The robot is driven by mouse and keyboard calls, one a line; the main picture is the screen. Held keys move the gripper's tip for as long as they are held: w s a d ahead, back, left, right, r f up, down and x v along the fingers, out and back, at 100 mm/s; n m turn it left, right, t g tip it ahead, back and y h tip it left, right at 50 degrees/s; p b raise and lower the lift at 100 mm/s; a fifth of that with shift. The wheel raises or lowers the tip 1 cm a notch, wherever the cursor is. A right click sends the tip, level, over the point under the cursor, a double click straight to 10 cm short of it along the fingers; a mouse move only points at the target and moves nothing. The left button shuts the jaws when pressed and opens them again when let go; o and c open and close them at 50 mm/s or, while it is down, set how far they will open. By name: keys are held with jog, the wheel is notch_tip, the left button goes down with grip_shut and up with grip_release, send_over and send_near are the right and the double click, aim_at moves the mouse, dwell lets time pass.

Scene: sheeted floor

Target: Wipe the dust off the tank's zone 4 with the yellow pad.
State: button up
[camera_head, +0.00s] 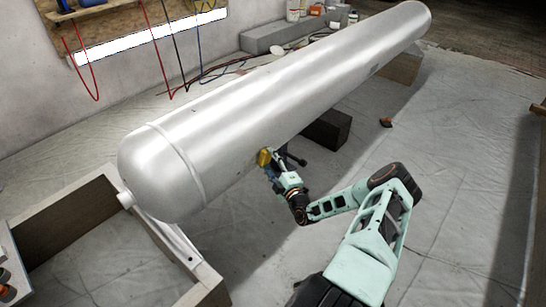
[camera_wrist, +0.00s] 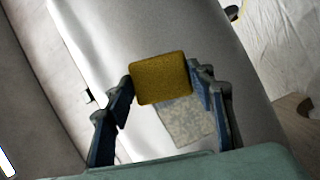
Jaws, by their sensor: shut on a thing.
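The tank (camera_head: 270,85) is a long silvery cylinder with a rounded near end, lying diagonally across the head view. Its curved side (camera_wrist: 85,25) fills much of the wrist view. A speckled, dusty patch (camera_wrist: 188,122) shows on the tank just below the pad in the wrist view. The yellow pad (camera_wrist: 161,79) is held between the fingers of my gripper (camera_wrist: 160,85). In the head view the pad (camera_head: 265,157) is at the tank's lower right side, and I cannot tell whether it touches. No zone number is readable.
A wooden frame (camera_head: 70,205) stands under the tank's near end. A dark block (camera_head: 328,129) lies below its middle. Bottles and cans (camera_head: 318,14) stand by the wall at the back. The sheeted floor (camera_head: 455,160) right of my arm is mostly clear.

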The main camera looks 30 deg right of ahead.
jog(key=shift+s+a+p, duration=0.45)
jog(key=shift+a+p, duration=0.1)
jog(key=shift+a, duration=0.65)
jog(key=shift+s+a+p, duration=0.4)
jog(key=shift+a+p, duration=0.15)
jog(key=shift+a, duration=0.6)
jog(key=shift+s+a+p, duration=0.45)
jog(key=shift+a+p, duration=0.1)
jog(key=shift+a, duration=0.65)
jog(key=shift+s+a+p, duration=0.25)
jog(key=shift+a+p, duration=0.05)
jog(key=shift+a, duration=0.55)
jog(key=shift+s+a+p, duration=0.2)
jog(key=shift+a+p, duration=0.1)
jog(key=shift+a, duration=0.5)
jog(key=s+d, duration=0.2)
jog(key=s, duration=0.3)
jog(key=shift+s+f, duration=0.3)
jog(key=shift+f, duration=0.1)
jog(key=shift+d, duration=0.15)
